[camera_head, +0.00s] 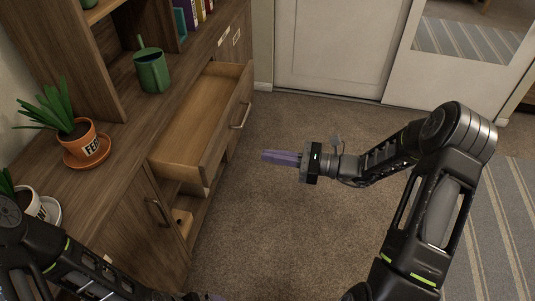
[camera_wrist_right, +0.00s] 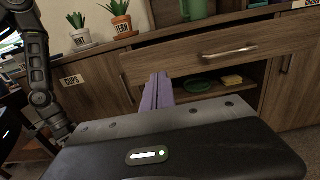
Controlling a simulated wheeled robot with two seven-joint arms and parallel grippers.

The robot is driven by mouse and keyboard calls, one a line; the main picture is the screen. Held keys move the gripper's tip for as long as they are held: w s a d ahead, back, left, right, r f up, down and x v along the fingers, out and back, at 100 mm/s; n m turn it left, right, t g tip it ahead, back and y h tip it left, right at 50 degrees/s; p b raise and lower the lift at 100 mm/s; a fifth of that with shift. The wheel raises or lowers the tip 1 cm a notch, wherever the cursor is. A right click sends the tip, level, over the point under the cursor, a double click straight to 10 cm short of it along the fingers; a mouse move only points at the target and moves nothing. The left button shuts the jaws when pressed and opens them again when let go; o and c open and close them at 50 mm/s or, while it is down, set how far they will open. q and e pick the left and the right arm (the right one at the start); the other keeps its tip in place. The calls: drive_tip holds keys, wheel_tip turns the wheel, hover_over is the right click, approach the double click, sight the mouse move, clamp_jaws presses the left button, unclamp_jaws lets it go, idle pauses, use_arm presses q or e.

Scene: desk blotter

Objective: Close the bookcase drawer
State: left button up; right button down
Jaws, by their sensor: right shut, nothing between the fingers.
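The bookcase drawer (camera_head: 185,133) is pulled out of the wooden bookcase in the head view, and its inside looks empty. Its front carries a metal handle (camera_head: 241,116). In the right wrist view the drawer front (camera_wrist_right: 190,60) spans the upper middle, with the handle (camera_wrist_right: 230,51) right of the fingers. My right gripper (camera_head: 264,156) has purple fingers, shut and empty, pointing at the drawer side. It is in front of the drawer front and apart from it in the head view. The fingers also show in the wrist view (camera_wrist_right: 157,88). My left arm is at the lower left; its gripper is not visible.
A green watering can (camera_head: 151,72) and a potted plant (camera_head: 80,140) stand on the bookcase top. Below the drawer is an open shelf with a green dish (camera_wrist_right: 197,86) and a yellow block (camera_wrist_right: 232,80). The carpet (camera_head: 290,230) before the bookcase is clear.

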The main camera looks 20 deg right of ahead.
sight(218, 148)
use_arm(q)
drive_tip(key=shift+f+b, duration=0.35)
drive_tip(key=shift+f, duration=0.05)
use_arm(e)
drive_tip(key=x, duration=1.2)
drive_tip(key=shift+a, duration=0.1)
